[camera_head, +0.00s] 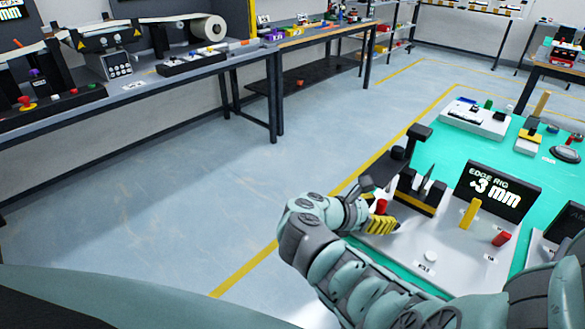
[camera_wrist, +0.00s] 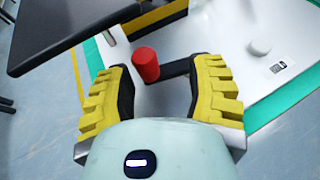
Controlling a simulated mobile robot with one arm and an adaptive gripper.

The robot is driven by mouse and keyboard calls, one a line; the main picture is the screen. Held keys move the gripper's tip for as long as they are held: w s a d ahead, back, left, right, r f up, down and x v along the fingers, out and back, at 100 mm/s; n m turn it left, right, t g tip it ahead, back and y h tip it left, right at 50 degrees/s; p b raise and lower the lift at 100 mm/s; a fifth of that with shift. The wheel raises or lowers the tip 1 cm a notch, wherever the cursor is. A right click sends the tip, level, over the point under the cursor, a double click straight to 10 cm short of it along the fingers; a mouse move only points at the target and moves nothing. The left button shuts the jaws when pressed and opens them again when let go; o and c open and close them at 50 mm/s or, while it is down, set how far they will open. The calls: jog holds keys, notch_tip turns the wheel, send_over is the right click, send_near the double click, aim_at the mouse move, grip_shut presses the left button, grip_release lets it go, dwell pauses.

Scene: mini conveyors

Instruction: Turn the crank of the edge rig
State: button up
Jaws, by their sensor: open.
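The crank has a red knob (camera_wrist: 145,65) on a dark arm (camera_wrist: 180,68) in the wrist view. The red knob also shows in the head view (camera_head: 381,206), close by my gripper (camera_head: 382,224). In the wrist view my gripper (camera_wrist: 164,72) is open, its two yellow ribbed fingers on either side of the knob and crank arm. The knob appears nearer the left finger; I cannot tell whether they touch.
A black post with a dark flat head (camera_head: 420,132) rises behind the crank. A yellow upright piece (camera_head: 469,213), another red knob (camera_head: 501,239) and a white button (camera_head: 431,257) stand on the plate. Other rigs crowd the green mat (camera_head: 450,152). Open floor (camera_head: 170,190) lies left.

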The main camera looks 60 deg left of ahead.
jog(key=shift+s+d+n+y+p, duration=0.2)
jog(key=shift+n+y+p, duration=0.05)
jog(key=shift+n+y, duration=0.45)
jog(key=shift+s+d+n+y+p, duration=0.15)
jog(key=shift+s+n+y+p, duration=0.1)
jog(key=shift+n+y, duration=0.45)
jog(key=shift+s+d+n+y+p, duration=0.2)
jog(key=shift+n+y, duration=0.3)
jog(key=shift+y, duration=0.4)
jog(key=p+v, duration=0.3)
jog(key=v, duration=1.2)
jog(key=shift+s+a+r+p, duration=0.2)
jog(key=shift+s+r+p, duration=0.05)
jog(key=shift+s+p, duration=0.15)
jog(key=shift+o, duration=0.2)
